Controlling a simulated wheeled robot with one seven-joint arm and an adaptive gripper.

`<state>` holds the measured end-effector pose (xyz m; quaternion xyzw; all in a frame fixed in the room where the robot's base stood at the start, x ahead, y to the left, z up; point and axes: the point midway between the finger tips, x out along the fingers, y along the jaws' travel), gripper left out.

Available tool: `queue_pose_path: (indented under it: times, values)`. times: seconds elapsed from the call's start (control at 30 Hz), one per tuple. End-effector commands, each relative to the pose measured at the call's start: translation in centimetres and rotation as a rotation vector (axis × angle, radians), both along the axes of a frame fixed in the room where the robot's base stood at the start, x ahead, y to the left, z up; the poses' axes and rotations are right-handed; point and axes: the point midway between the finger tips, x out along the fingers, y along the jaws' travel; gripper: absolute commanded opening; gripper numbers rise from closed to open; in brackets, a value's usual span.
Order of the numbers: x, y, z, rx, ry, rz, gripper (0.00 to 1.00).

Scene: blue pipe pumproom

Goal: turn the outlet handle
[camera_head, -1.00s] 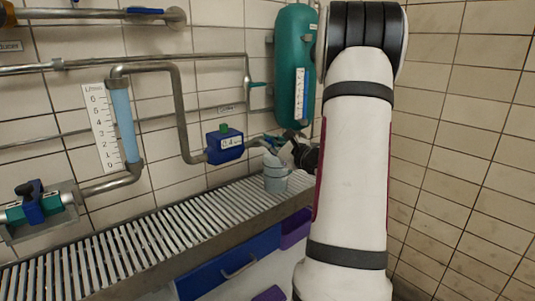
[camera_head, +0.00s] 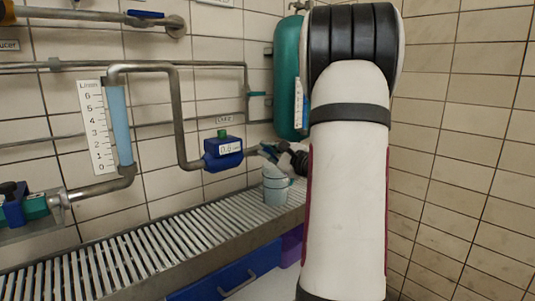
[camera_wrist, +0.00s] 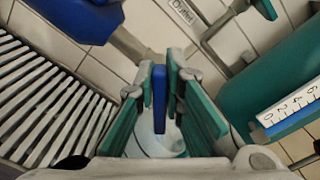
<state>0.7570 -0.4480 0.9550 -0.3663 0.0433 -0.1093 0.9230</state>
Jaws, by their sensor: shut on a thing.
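The blue outlet handle (camera_wrist: 159,98) stands between the two teal finger pads of my gripper (camera_wrist: 165,90) in the wrist view. The gripper is shut on it. In the head view my gripper (camera_head: 270,151) is at the end of the outlet pipe, just right of the blue meter box (camera_head: 223,152). The handle cannot be made out clearly there. An "Outlet" label (camera_wrist: 183,11) shows on the wall in the wrist view. A pale bucket (camera_head: 275,187) stands below the gripper; part of it shows behind the handle in the wrist view (camera_wrist: 163,143).
A slatted metal bench (camera_head: 150,246) runs along the tiled wall under the pipes. A green tank (camera_head: 287,75) hangs close behind my arm. A flow tube with a scale (camera_head: 119,125) and another blue-handled valve (camera_head: 14,206) are at left. The right wall is close.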

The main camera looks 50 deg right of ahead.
Motion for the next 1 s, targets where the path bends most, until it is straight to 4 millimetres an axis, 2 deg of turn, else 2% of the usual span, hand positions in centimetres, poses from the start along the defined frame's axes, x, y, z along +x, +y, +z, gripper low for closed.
queue_pose_path:
  times: [0.13, 0.17, 0.2, 0.23, 0.53, 0.67, 0.77, 1.0]
  values:
    - [0.0, 0.0, -0.1, 0.003, 0.002, 0.0, 0.0]
    - [0.0, 0.0, -0.1, 0.003, 0.002, 0.0, 0.17]
    - [0.0, 0.0, -0.1, 0.003, 0.002, 0.0, 0.26]
    - [0.0, 0.0, -0.1, 0.003, 0.002, 0.0, 0.3]
    - [-0.1, 0.0, 0.0, 0.002, 0.0, -0.001, 0.3]
    - [-0.9, 0.2, 0.0, 0.002, 0.001, -0.001, 0.3]
    - [-2.4, 0.5, 0.0, 0.002, 0.0, -0.004, 0.3]
    - [-7.2, 1.6, 0.0, 0.002, 0.001, -0.004, 0.3]
